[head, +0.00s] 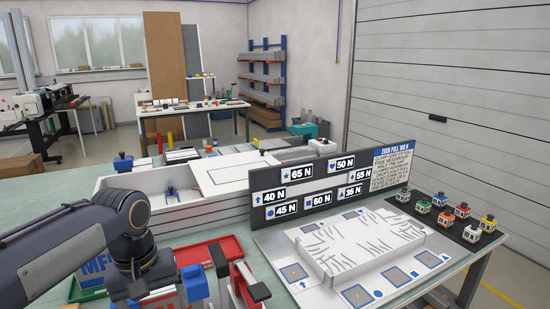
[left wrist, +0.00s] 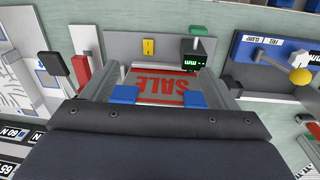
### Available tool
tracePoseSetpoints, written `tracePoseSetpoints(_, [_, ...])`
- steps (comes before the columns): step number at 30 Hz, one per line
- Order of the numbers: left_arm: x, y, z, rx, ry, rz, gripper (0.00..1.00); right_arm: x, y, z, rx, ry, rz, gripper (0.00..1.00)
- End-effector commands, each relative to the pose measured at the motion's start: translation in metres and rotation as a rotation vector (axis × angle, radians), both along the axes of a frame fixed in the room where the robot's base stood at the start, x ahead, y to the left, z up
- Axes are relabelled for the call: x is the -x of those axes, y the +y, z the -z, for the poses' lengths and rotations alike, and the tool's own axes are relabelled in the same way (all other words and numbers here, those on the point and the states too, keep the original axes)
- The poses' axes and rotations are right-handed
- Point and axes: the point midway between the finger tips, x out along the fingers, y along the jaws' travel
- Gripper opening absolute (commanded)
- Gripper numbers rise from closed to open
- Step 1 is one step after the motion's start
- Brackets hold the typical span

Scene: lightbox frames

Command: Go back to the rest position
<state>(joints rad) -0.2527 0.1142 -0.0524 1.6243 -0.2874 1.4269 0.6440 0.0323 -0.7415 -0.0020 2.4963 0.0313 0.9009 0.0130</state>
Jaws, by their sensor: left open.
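My left arm (head: 85,235) comes in from the left over the table in the head view. My left gripper (left wrist: 158,97) shows in the left wrist view with its two blue fingertip pads apart. It is open, with nothing between the pads. A red and white panel reading SALE (left wrist: 160,88) lies beyond the pads; I cannot tell how far below. In the head view the arm's wrist partly hides the gripper. My right gripper is in neither view.
A dark label board (head: 310,188) stands behind a white panel (head: 268,245). Small blocks with coloured tops (head: 462,210) stand at the right. A red tray (head: 222,249) and upright posts are close to my gripper. A white box (head: 175,205) is behind the arm.

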Motion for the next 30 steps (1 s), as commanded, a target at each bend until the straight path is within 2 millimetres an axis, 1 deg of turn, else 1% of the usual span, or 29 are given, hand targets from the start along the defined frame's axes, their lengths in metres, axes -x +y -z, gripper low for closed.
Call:
tracePoseSetpoints(5, [0.024, 0.007, 0.002, 0.051, -0.048, 0.035, 0.81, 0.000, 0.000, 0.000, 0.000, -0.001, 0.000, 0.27])
tracePoseSetpoints(8, [0.042, 0.009, 0.005, 0.084, -0.086, 0.064, 0.81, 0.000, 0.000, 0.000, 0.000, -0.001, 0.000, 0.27])
tracePoseSetpoints(11, [0.063, 0.011, 0.010, 0.121, -0.135, 0.094, 0.81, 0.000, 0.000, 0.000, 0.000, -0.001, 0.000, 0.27])
tracePoseSetpoints(13, [0.081, 0.011, 0.015, 0.146, -0.180, 0.117, 0.81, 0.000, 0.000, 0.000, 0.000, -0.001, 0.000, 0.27])
tracePoseSetpoints(16, [0.111, 0.009, 0.027, 0.180, -0.264, 0.155, 0.81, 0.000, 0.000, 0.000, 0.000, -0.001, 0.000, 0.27])
tracePoseSetpoints(18, [0.132, 0.004, 0.039, 0.198, -0.333, 0.179, 0.81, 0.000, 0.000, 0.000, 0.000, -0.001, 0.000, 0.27])
tracePoseSetpoints(21, [0.154, -0.003, 0.055, 0.206, -0.418, 0.207, 0.81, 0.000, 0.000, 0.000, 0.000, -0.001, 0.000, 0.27])
tracePoseSetpoints(25, [0.169, -0.011, 0.070, 0.204, -0.483, 0.228, 0.81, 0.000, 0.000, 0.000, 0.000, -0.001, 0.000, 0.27])
tracePoseSetpoints(30, [0.174, -0.014, 0.076, 0.200, -0.507, 0.236, 0.81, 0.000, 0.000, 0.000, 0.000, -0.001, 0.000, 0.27])
